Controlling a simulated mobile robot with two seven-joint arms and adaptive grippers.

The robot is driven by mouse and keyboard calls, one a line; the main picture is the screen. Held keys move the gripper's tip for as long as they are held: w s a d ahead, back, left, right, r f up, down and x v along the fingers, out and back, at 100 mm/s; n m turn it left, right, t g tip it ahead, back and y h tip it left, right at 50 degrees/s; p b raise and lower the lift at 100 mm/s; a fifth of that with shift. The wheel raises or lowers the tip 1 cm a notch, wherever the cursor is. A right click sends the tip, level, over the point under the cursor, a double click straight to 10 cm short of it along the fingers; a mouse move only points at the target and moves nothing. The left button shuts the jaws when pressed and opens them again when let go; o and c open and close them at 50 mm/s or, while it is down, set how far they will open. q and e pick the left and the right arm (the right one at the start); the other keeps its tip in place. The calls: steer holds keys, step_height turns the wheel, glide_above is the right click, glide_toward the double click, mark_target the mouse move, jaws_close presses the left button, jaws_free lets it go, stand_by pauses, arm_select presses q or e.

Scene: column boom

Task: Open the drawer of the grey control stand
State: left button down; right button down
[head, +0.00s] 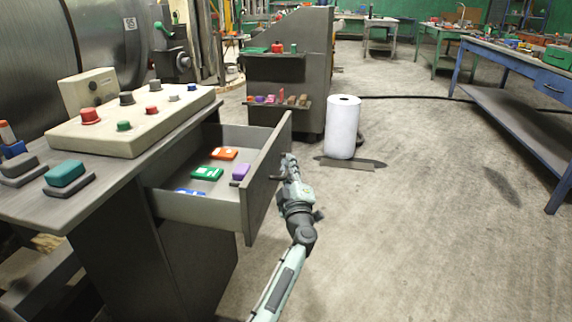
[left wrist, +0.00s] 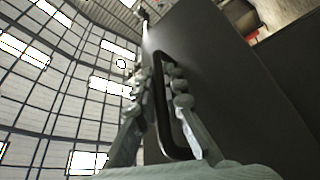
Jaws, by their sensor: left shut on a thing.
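The grey control stand (head: 165,230) is at the left in the head view, with its drawer (head: 200,208) pulled well out to the right. Inside lie an orange box, a green box, a blue box and a purple item. My left gripper (head: 286,168) is at the outer face of the drawer front (head: 266,180). In the left wrist view its fingers (left wrist: 160,95) are on either side of the dark bar handle (left wrist: 161,115), shut on it. The handle is hidden in the head view. My right gripper is out of view.
A beige button panel (head: 130,130) is on top of the stand. A white roll (head: 342,127) stands on the floor beyond the drawer, beside a grey shelf unit (head: 290,60). A blue workbench (head: 515,75) is at the right. The floor between is mostly clear.

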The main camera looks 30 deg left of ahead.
arm_select(q)
steer(key=shift+f, duration=0.1)
steer(key=c, duration=1.6)
jaws_free()
